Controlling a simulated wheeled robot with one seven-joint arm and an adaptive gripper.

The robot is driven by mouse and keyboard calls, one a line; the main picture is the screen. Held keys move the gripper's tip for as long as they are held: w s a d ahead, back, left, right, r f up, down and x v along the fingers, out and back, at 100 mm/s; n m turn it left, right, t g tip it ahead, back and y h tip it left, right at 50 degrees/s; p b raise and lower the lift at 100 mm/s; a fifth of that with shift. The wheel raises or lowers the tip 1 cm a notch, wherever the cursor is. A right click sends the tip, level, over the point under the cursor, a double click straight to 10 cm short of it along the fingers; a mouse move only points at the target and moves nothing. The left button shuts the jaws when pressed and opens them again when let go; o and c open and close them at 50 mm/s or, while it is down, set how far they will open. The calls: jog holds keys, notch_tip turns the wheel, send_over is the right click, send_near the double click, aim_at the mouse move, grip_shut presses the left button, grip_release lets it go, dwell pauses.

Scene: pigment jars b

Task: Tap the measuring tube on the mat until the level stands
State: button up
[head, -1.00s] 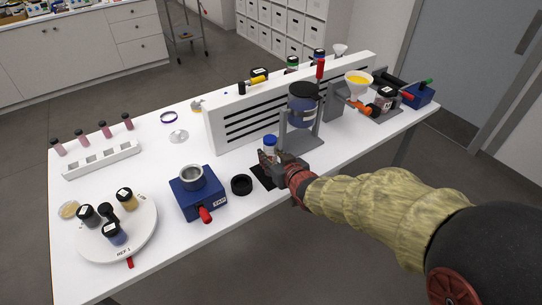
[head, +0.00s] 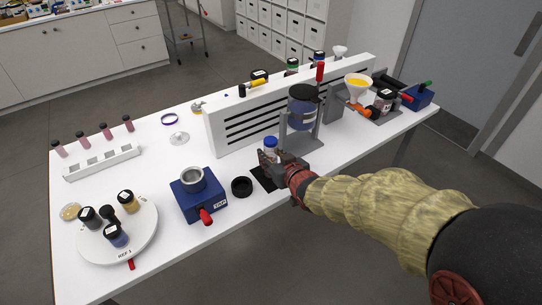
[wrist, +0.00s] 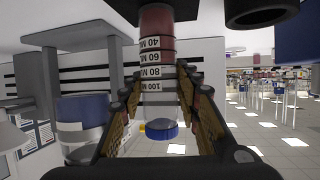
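The measuring tube (wrist: 157,85) is clear with a blue cap (head: 271,142) and a white printed scale. The wrist view shows it upside down, with the cap at the bottom of the picture. Dark red powder fills its lower part, to about the 60 mark. My gripper (head: 268,158) is shut around the tube, with a finger on each side in the wrist view (wrist: 160,90). The tube stands upright over the black mat (head: 261,180). I cannot tell whether its base touches the mat.
A black ring (head: 242,186) and a blue block with a metal cup (head: 196,196) stand left of the mat. A jar of blue (head: 302,118) in a grey stand and a white slotted panel (head: 240,125) are behind. The table's front edge is close.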

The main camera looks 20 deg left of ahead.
jog(key=shift+o, duration=0.3)
jog(key=shift+f+b, duration=0.5)
jog(key=shift+f, duration=0.15)
jog(key=shift+r, duration=0.1)
jog(key=shift+c, duration=0.3)
jog(key=c, duration=0.9)
jog(key=shift+r+p, duration=0.55)
jog(key=shift+r, duration=0.1)
grip_shut()
jog(key=o, duration=1)
grip_release()
jog(key=shift+c, duration=0.2)
